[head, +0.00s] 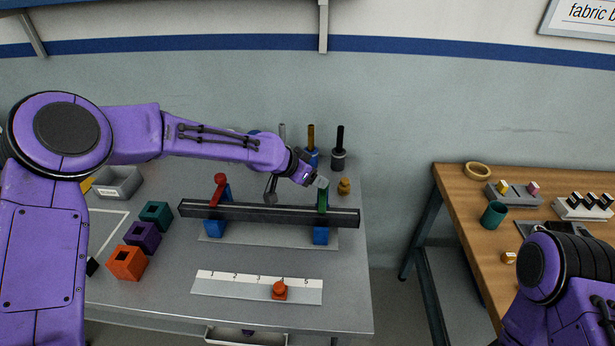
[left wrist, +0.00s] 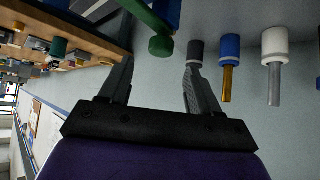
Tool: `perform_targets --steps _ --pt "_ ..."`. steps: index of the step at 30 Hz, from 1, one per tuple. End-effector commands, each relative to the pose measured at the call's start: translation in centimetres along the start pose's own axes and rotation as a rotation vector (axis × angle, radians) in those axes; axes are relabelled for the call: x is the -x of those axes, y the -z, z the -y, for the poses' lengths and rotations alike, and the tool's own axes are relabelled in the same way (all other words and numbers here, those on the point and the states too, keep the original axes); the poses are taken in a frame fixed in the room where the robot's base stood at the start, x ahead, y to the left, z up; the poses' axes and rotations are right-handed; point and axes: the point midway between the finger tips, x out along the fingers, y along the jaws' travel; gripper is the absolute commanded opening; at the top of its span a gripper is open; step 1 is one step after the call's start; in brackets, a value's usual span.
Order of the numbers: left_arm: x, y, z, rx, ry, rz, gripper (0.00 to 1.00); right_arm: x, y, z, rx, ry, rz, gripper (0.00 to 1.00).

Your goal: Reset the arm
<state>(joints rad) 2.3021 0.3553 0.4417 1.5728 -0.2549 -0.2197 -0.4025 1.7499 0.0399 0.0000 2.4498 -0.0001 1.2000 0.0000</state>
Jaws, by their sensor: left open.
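A long dark bar (head: 265,213) lies across two blue supports on a grey plate (head: 268,236). A red lever (head: 220,186) stands up near the bar's left end. A green lever (head: 323,197) stands at its right end; a green round part (left wrist: 161,46) shows beyond the fingers in the left wrist view. My left gripper (head: 318,182) is just above the green lever. In the left wrist view my left gripper (left wrist: 152,75) has its fingers apart with nothing between them. My right arm is at lower right; its gripper is out of the frame.
Weights with upright rods, including a blue one (head: 311,155) and a dark one (head: 339,158), stand behind the bar. A numbered scale strip (head: 225,286) with an orange knob (head: 279,290) lies in front. Coloured blocks (head: 127,263) and a grey bin (head: 118,183) are at left.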

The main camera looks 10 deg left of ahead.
Motion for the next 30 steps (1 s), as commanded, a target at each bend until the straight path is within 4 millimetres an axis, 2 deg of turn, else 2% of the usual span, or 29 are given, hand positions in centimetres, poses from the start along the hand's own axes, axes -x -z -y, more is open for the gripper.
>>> perform_targets --steps 3,6,20,30 --pt "2.1 0.0 0.0 0.000 0.001 -0.002 0.63 -0.6 -0.2 0.1 0.000 0.000 0.000 0.73" --pt "3.2 0.0 -0.1 -0.001 -0.001 0.000 0.63 -0.7 -0.3 0.1 0.000 0.000 0.000 0.73" --pt "3.6 0.1 -0.1 0.000 -0.001 0.001 0.63 -0.5 -0.2 0.0 0.000 0.000 0.000 0.73" --pt "8.2 4.8 -0.1 0.000 -0.001 0.001 0.63 5.5 2.3 -0.5 0.000 0.000 0.000 0.73"
